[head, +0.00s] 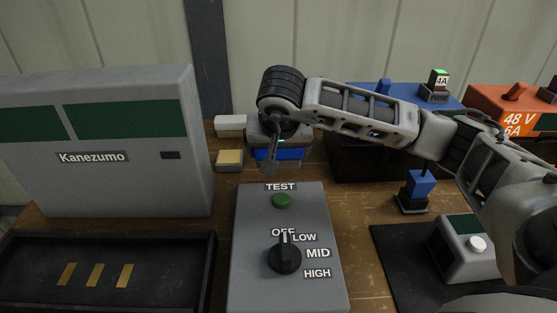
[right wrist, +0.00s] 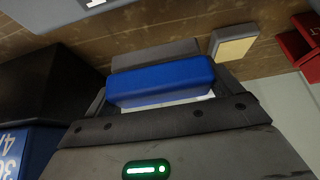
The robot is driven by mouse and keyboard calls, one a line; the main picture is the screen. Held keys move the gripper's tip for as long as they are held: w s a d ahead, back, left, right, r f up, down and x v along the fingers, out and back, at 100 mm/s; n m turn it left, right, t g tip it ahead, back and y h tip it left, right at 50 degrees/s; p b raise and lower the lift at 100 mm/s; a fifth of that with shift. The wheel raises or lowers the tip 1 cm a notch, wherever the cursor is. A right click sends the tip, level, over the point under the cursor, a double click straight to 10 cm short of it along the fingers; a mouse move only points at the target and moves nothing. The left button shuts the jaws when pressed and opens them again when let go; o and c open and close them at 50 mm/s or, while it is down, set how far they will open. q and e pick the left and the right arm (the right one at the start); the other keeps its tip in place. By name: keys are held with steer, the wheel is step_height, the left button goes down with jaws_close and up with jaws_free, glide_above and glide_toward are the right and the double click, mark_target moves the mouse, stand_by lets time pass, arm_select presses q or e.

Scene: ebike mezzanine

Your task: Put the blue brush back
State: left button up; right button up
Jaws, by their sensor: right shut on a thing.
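My right gripper (head: 273,155) hangs beyond the grey test box, in the middle of the head view. It is shut on the blue brush (right wrist: 161,83), which shows as a blue block with a dark grey part beyond it, between the fingers in the right wrist view. In the head view only a little of the blue brush (head: 262,155) shows, the rest hidden by the gripper. I cannot tell whether the brush touches the table. My left gripper is not in view.
A cream-topped block (head: 229,158) lies just left of the gripper. The grey test box (head: 250,220) stands in front, the Kanezumo case (head: 110,185) at left. At right are a blue block on a dark base (head: 420,184), a blue unit (head: 385,94) and an orange unit (head: 490,102).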

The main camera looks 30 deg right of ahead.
mark_target(279, 159)
steer(key=f, duration=0.3)
steer(key=shift+w+d+f+p, duration=0.15)
steer(key=shift+w+d+p, duration=0.1)
steer(key=shift+w+p, duration=0.1)
steer(key=shift+f, duration=0.3)
steer(key=shift+f, duration=0.15)
steer(key=o, duration=0.7)
steer(key=shift+r, duration=0.3)
steer(key=v, duration=1.1)
steer(key=shift+s+a+r+b, duration=0.2)
steer(key=shift+a+r+b, duration=0.05)
steer(key=shift+r+b, duration=0.1)
steer(key=shift+f, duration=0.1)
